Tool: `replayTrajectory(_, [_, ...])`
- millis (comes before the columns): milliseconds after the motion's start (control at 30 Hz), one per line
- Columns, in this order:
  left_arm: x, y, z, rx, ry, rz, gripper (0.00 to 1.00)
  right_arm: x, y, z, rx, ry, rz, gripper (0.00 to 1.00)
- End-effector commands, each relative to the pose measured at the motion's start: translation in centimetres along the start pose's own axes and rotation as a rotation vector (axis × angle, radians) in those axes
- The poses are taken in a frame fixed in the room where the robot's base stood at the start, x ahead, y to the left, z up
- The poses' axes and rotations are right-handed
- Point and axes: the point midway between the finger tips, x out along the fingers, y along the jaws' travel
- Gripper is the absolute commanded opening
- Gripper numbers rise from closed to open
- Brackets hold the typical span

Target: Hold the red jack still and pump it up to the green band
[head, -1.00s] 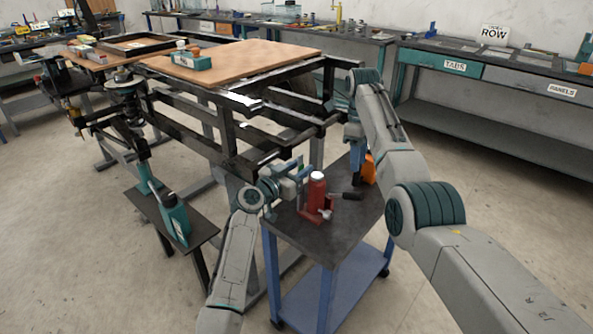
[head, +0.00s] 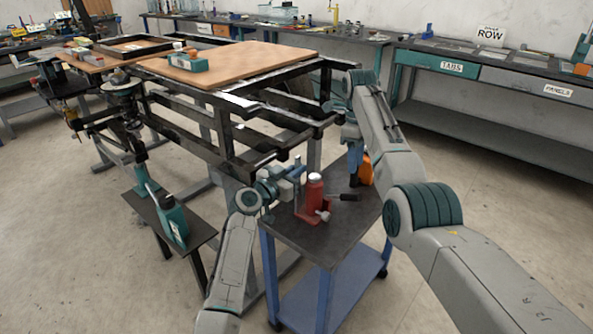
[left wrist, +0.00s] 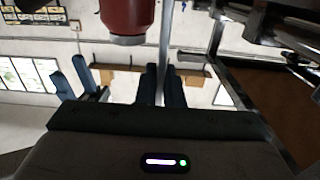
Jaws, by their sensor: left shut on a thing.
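The red jack (head: 314,196) stands upright on the dark top of a small blue cart, with a pale cap and a black handle (head: 345,197) pointing right. It also shows upside down in the left wrist view (left wrist: 128,18). My left gripper (head: 297,172) is at the jack's left side. In the left wrist view its fingers (left wrist: 162,80) are shut around a thin grey upright post (left wrist: 165,35) beside the jack. My right gripper (head: 353,172) points down above and behind the handle, apart from it. Its fingers look parted in the left wrist view (left wrist: 76,76). I cannot make out a green band.
An orange object (head: 367,169) stands at the back of the cart top (head: 320,245). A black vehicle frame (head: 230,150) is close behind my left gripper. A teal can (head: 173,220) stands on a low bench at left. The cart's front top is clear.

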Motion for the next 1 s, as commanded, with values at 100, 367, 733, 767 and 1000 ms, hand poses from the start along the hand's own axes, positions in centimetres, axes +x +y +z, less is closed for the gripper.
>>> replayTrajectory(100, [-0.01, -0.01, 0.03, 0.000, -0.001, 0.000, 0.00, 0.00, 0.00, 0.00, 0.000, 0.000, 0.000, 0.36])
replayTrajectory(367, [-0.01, -0.01, 0.04, 0.000, -0.001, 0.000, 0.00, 0.00, 0.00, 0.00, 0.000, 0.000, 0.000, 0.36])
replayTrajectory(733, [-0.01, -0.01, 0.05, 0.000, -0.001, 0.000, 0.00, 0.00, 0.00, 0.00, 0.000, 0.000, 0.000, 0.36])
replayTrajectory(767, [-0.01, -0.01, 0.05, 0.000, -0.001, 0.000, 0.00, 0.00, 0.00, 0.00, 0.000, 0.000, 0.000, 0.36])
replayTrajectory(1000, [-0.01, -0.01, 0.05, 0.000, -0.001, 0.000, 0.00, 0.00, 0.00, 0.00, 0.000, 0.000, 0.000, 0.36])
